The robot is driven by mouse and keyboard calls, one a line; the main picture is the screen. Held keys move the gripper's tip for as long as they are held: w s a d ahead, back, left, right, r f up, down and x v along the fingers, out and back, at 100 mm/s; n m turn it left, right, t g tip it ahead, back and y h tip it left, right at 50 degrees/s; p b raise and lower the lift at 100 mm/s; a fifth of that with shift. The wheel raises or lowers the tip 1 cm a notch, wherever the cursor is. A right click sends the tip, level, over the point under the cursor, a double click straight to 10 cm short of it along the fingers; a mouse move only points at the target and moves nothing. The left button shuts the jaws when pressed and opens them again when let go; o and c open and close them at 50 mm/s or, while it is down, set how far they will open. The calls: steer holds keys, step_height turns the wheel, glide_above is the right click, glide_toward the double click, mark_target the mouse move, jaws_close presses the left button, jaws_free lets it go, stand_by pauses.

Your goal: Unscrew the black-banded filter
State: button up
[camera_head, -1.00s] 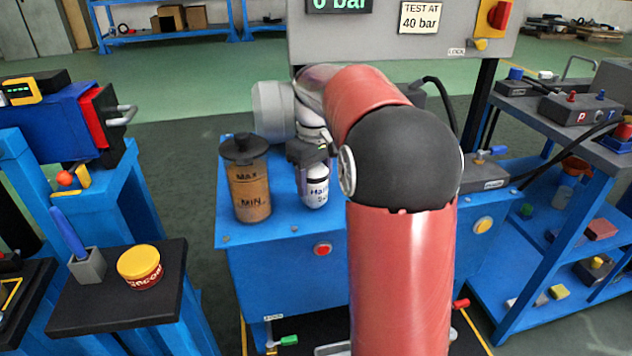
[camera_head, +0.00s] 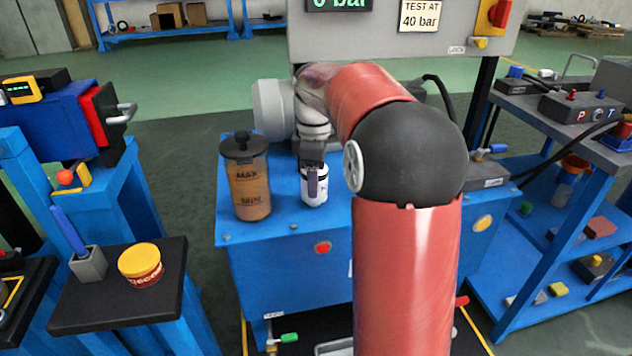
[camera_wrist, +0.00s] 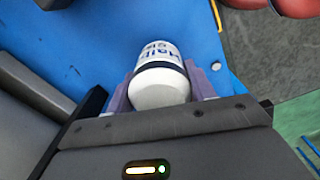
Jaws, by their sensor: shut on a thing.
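The filter is a white canister with a dark band and dark lettering (camera_head: 322,192), upright at the blue stand's top, beside the brown reservoir. In the wrist view its rounded white end (camera_wrist: 160,92) faces the camera, with the dark band and lettering beyond. My gripper (camera_head: 312,182) is shut on it; a purple finger covers part of its front. In the wrist view the purple finger pads (camera_wrist: 160,88) press on both sides of the filter. The filter's far end is hidden.
A brown reservoir with a black lid (camera_head: 249,178) stands close on the left. The grey panel (camera_head: 400,42) rises behind. A dark side table (camera_head: 90,310) carries a yellow-lidded tin (camera_head: 141,264). A blue shelf trolley (camera_head: 545,215) stands at the right.

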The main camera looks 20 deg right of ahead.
steer(key=shift+r, duration=0.1)
steer(key=n, duration=0.5)
stand_by(0.3)
steer(key=shift+n, duration=0.3)
steer(key=n, duration=0.5)
steer(key=o, duration=1.1)
steer(key=shift+c, duration=0.7)
